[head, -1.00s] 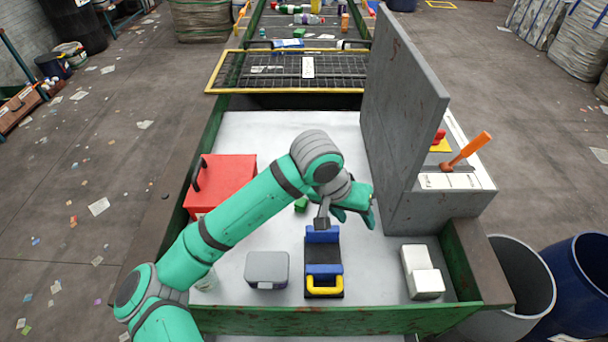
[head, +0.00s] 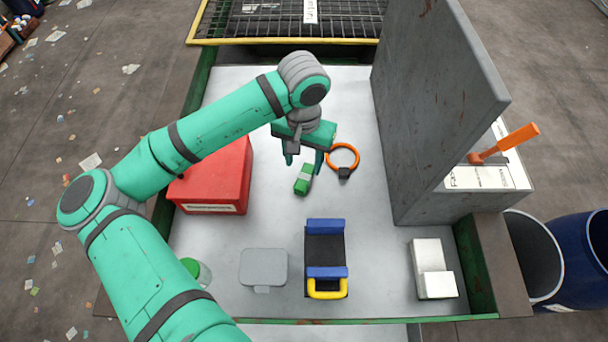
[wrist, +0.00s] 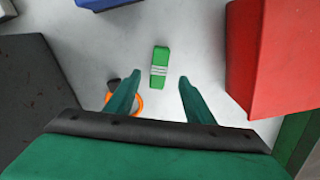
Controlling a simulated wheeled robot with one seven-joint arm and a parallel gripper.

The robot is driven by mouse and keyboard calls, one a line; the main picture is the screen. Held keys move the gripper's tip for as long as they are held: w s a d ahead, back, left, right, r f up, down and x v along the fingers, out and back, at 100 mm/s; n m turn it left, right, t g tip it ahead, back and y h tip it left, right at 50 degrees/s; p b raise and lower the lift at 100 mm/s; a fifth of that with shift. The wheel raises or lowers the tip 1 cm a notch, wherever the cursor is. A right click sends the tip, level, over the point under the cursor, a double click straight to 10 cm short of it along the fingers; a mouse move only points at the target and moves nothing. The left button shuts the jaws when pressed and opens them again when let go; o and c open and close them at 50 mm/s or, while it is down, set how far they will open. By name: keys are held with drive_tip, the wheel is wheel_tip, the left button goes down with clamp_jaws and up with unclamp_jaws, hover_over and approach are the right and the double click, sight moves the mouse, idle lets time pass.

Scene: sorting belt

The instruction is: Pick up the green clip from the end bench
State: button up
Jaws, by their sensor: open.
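The green clip (head: 303,180) lies on the pale top of the end bench (head: 220,240), near its middle. It is a small green block with a pale striped band. In the wrist view the clip (wrist: 159,67) lies beyond the fingertips, between their lines. My gripper (head: 304,165) is above the bench, pointing down just behind the clip in the head view. Its two green fingers are apart and empty; the wrist view also shows the open gripper (wrist: 158,76). Nothing hides the clip in either view.
An orange ring (head: 343,157) with a dark block lies right of the clip. A red box (head: 222,180) stands left. A tall grey panel (head: 425,120) rises right.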

sight(305, 176)
drive_tip(key=shift+w+f, duration=0.1)
drive_tip(key=shift+f, duration=0.8)
drive_tip(key=shift+d+f, duration=0.1)
drive_tip(key=shift+f, duration=2.25)
drive_tip(key=shift+w+f, duration=0.1)
drive_tip(key=shift+f, duration=0.15)
drive_tip(key=shift+c, duration=0.5)
drive_tip(key=c, duration=1)
